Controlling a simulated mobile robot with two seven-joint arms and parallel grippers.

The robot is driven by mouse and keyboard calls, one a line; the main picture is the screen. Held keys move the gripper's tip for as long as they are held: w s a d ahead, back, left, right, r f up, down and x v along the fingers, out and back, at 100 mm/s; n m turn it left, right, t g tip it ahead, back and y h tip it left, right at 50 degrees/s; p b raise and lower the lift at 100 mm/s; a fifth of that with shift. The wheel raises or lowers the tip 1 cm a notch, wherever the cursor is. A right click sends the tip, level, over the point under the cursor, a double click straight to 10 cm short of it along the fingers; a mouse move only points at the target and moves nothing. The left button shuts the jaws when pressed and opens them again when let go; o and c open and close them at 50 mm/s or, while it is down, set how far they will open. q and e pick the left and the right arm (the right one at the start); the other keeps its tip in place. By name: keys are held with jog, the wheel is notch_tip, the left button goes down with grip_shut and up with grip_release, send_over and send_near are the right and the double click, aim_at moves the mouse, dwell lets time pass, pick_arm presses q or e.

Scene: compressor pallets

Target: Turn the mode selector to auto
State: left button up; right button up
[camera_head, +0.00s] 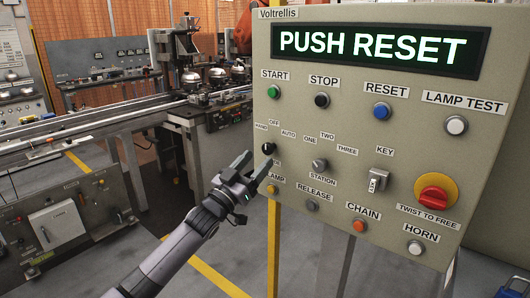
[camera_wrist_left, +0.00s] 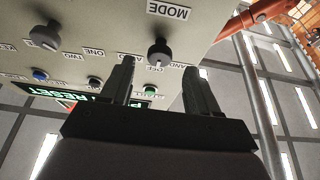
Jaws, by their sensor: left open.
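The mode selector is a small black knob (camera_head: 268,148) at the left of the grey control panel, below the labels HAND, OFF and AUTO. In the left wrist view the dark knob (camera_wrist_left: 160,51) shows upside down beside its MODE label. I cannot tell for sure which label it points at. My left gripper (camera_head: 256,164) is open and empty just in front of the panel, close to the selector. In the left wrist view its two fingers (camera_wrist_left: 158,68) stand apart, with the knob beyond and between them, apparently not touched. My right gripper is in neither view.
The panel display (camera_head: 372,46) reads PUSH RESET. To the selector's right is the grey station knob (camera_head: 320,165), then the key switch (camera_head: 380,183) and a red emergency button (camera_head: 433,194). A yellow lamp button (camera_head: 272,189) is just below the selector. A conveyor (camera_head: 130,112) runs behind.

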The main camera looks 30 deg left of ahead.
aim_at(266, 151)
pick_arm(q)
jog(key=shift+x, duration=2.15)
jog(key=shift+f, duration=0.1)
jog(key=shift+c, duration=0.3)
jog(key=c, duration=1)
